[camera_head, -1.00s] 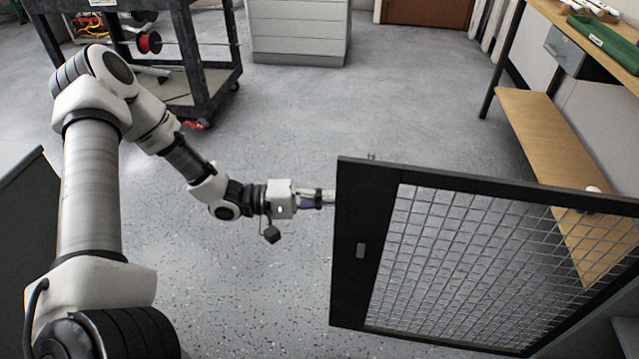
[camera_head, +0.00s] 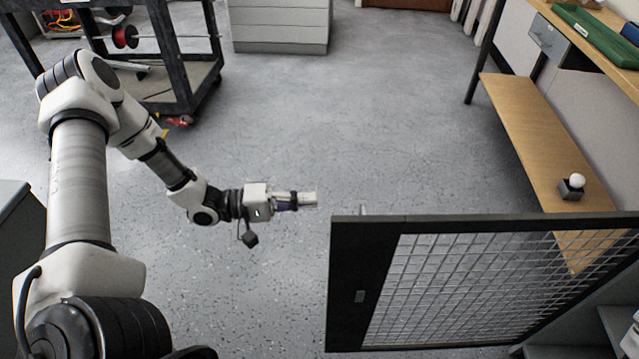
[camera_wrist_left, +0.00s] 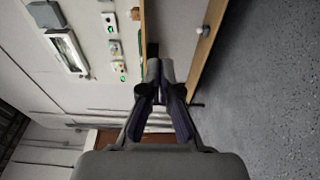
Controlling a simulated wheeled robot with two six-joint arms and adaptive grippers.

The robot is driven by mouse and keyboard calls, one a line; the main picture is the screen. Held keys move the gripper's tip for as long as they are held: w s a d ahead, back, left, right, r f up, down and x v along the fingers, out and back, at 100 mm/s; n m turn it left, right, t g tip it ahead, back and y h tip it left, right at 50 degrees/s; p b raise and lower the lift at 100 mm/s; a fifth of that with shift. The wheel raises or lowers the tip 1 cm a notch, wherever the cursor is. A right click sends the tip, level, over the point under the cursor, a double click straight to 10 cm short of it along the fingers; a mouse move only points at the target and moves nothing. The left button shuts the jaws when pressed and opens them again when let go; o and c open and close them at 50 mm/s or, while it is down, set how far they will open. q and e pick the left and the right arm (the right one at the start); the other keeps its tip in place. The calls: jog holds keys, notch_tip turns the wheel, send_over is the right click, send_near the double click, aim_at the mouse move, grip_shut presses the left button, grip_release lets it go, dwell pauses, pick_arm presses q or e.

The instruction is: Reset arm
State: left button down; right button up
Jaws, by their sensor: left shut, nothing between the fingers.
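My left arm comes in from the left in the head view and reaches toward the middle. My left gripper (camera_head: 306,199) is shut and empty, just left of the top left corner of a black-framed mesh door (camera_head: 345,285), with a small gap between them. In the left wrist view the gripper's fingertips (camera_wrist_left: 161,68) are together with nothing between them. My right gripper is not in view.
A wooden bench (camera_head: 535,140) with a small box topped by a white knob (camera_head: 572,187) stands at the right. A black cart (camera_head: 180,85) and a grey cabinet (camera_head: 280,25) stand at the back. The floor (camera_head: 350,130) between is clear.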

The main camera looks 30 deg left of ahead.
pick_arm(q)
jog(key=s+a+p, duration=0.3)
jog(key=s+p, duration=0.1)
jog(key=w+d+f+g+y, duration=0.2)
jog(key=d+f+y, duration=0.2)
jog(key=d+f, duration=0.25)
jog(key=s+d+f+m+g+y, duration=0.4)
jog(key=s+f+g+y, duration=0.15)
jog(key=s+f, duration=0.2)
jog(key=s+a+f+m+g+y, duration=0.1)
jog(key=s+g+y, duration=0.1)
jog(key=s, duration=0.3)
jog(key=s+a+m+g+y, duration=0.1)
jog(key=s+m+y, duration=0.15)
jog(key=s, duration=0.35)
notch_tip(320, 180, up, 13)
jog(key=p, duration=1.3)
jog(key=shift+a+n, duration=0.2)
jog(key=shift+n, duration=0.15)
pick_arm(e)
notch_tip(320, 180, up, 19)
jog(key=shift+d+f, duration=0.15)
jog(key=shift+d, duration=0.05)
pick_arm(q)
jog(key=shift+r, duration=0.1)
